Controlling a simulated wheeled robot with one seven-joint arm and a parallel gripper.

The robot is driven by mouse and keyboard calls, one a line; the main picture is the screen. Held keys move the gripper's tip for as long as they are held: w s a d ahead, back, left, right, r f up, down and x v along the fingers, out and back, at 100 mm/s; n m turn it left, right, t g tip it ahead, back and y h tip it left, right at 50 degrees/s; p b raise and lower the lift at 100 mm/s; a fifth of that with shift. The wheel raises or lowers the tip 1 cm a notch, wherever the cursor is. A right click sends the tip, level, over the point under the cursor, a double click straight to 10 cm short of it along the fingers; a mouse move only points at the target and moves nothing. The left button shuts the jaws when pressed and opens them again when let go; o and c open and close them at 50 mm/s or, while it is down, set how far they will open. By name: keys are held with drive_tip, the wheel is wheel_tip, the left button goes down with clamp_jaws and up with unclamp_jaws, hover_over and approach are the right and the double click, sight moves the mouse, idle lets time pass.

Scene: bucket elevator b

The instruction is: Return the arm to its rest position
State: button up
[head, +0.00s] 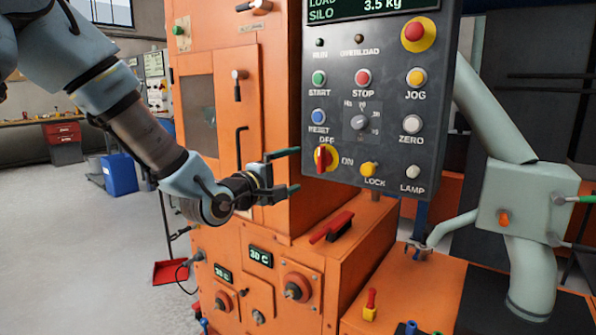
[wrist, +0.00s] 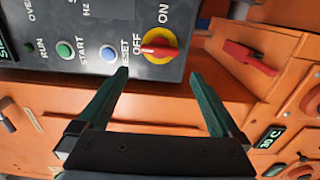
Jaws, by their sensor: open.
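My arm (head: 140,135) reaches in from the upper left in the head view. My gripper (head: 290,170) is open and empty, with its two green fingers apart. It is in front of the orange machine (head: 262,60), just left of the dark control panel (head: 385,95). In the wrist view, my gripper (wrist: 165,80) points toward the lower part of the panel, near the red rotary switch on its yellow base (wrist: 158,46) and the blue RESET button (wrist: 108,53). The fingers show no visible contact with the switch or button. In the head view the red switch handle (head: 321,158) stands upright.
A red-handled lever (head: 332,227) lies on the orange ledge below the panel. A grey-green pipe and box (head: 520,200) stand at the right. A red dustpan (head: 170,272) and a blue bin (head: 118,174) are at the left, with open floor (head: 80,250) around them.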

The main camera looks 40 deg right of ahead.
idle(0.5)
drive_tip(key=w+a+f+m+t+y+p, duration=0.1)
drive_tip(key=w+a+f+y, duration=0.25)
drive_tip(key=a, duration=0.55)
drive_tip(key=w+a+f+m+y+p, duration=0.1)
drive_tip(key=w+a+f+y, duration=0.25)
drive_tip(key=a, duration=0.55)
drive_tip(key=w+a+f+m+t+y+p, duration=0.1)
drive_tip(key=w+a+f+y, duration=0.3)
drive_tip(key=a, duration=0.5)
drive_tip(key=s+a+g+y+p, duration=0.1)
drive_tip(key=s+a, duration=0.4)
drive_tip(key=a, duration=0.5)
drive_tip(key=s+a+r+m+g+y+p, duration=0.1)
drive_tip(key=s+a+g+y, duration=0.2)
drive_tip(key=a, duration=0.8)
drive_tip(key=s+y, duration=0.2)
drive_tip(key=shift+s+a+r+g, duration=0.2)
drive_tip(key=shift+s+a+g, duration=0.05)
drive_tip(key=shift+s+g, duration=0.15)
drive_tip(key=shift+s+a, duration=0.15)
drive_tip(key=shift+s, duration=0.05)
